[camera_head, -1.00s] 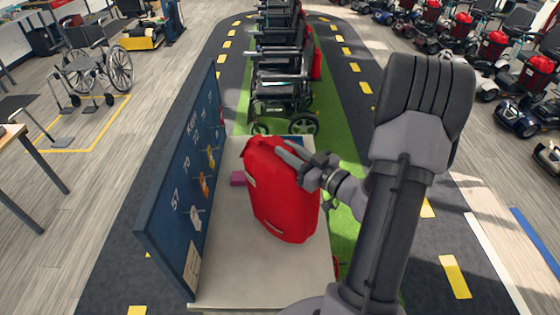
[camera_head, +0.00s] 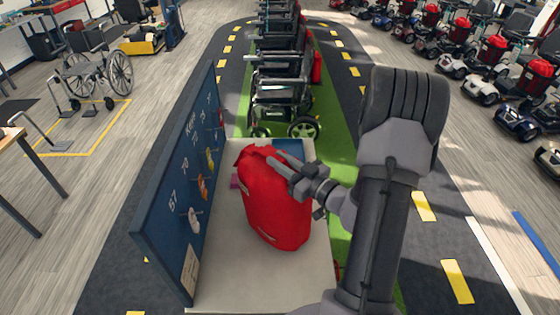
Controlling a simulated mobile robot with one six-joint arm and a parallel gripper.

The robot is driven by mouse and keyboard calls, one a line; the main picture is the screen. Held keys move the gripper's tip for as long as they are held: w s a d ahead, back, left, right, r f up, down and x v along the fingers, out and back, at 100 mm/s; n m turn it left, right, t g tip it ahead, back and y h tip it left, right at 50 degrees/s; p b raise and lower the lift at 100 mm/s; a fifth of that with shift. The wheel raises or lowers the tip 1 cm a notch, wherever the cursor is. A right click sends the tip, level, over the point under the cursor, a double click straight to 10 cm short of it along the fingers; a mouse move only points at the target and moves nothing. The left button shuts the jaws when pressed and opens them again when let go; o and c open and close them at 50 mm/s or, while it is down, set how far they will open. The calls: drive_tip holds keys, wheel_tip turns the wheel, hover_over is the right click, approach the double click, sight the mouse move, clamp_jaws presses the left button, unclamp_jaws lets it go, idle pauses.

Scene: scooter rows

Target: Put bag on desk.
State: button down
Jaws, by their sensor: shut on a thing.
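The red bag (camera_head: 272,205) is upright over the pale desk top (camera_head: 255,285), in the middle of the head view. My gripper (camera_head: 283,163) is at the bag's upper right edge and is shut on it. The fingers cover part of the bag's top. The bag's underside is turned away, so I cannot tell whether it rests on the desk or hangs just above it.
A blue key board (camera_head: 180,200) with hanging keys stands along the desk's left edge. Wheelchairs (camera_head: 285,100) stand in a row beyond the desk. The front of the desk top is clear.

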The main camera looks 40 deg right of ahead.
drive_tip(key=c, duration=1.3)
unclamp_jaws()
drive_tip(key=shift+f, duration=0.1)
